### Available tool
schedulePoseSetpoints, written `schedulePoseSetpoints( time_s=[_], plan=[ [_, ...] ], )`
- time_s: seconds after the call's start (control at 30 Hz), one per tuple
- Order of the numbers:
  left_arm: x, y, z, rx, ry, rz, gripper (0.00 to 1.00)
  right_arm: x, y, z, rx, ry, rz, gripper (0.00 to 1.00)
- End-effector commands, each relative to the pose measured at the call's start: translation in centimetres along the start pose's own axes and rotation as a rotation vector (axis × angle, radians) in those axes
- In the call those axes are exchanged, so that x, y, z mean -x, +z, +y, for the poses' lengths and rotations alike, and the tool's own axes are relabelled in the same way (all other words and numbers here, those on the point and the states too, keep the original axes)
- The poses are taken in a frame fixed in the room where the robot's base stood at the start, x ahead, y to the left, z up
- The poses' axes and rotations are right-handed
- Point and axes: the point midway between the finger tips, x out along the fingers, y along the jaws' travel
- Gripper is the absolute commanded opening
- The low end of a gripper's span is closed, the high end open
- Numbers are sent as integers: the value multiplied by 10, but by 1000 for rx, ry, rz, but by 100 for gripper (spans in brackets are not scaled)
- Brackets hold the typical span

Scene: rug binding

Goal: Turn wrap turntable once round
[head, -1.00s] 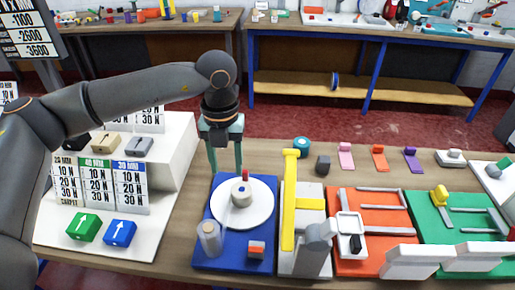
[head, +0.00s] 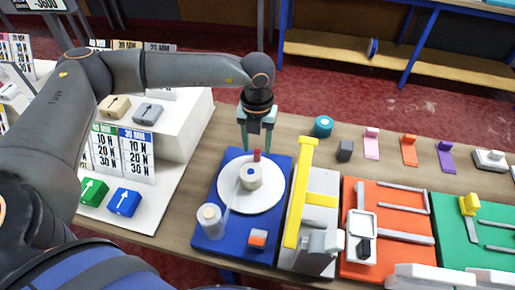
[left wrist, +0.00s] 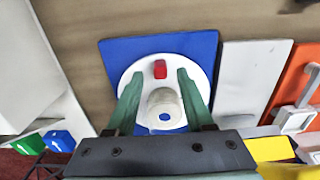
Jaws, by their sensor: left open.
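The wrap turntable is a white disc (head: 238,199) on a blue base (head: 212,233). A pale hub (head: 250,177) with a blue centre stands on the disc, and a red peg (head: 257,155) stands near its far rim. My left gripper (head: 257,153) hangs above the far side of the disc, its teal fingers apart. In the left wrist view the open fingers (left wrist: 171,75) point toward the red peg (left wrist: 160,69), which shows between the fingertips, with the hub (left wrist: 165,108) nearer. I cannot tell whether a finger touches the peg. My right gripper does not show.
A clear cylinder (head: 211,221) and an orange-and-white block (head: 258,239) sit on the base's near part. A yellow lever fixture (head: 300,195) stands close on the right, beside an orange board (head: 400,222). A white stepped stand (head: 178,115) is at left.

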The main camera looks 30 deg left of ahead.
Motion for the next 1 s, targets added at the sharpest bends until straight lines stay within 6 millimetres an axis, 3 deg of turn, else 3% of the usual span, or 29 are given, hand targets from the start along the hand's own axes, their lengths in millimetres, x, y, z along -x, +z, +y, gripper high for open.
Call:
schedulePoseSetpoints(
  time_s=[0.2, 0.57, 1.0],
  plan=[
    [-25, 0, 0, 0, 0, 0, 52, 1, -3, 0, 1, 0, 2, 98],
    [-30, 0, 0, 0, 0, 0, 52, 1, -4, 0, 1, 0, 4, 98],
    [-29, 0, 0, 0, -1, 0, 3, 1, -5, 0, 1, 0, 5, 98]
  ],
)
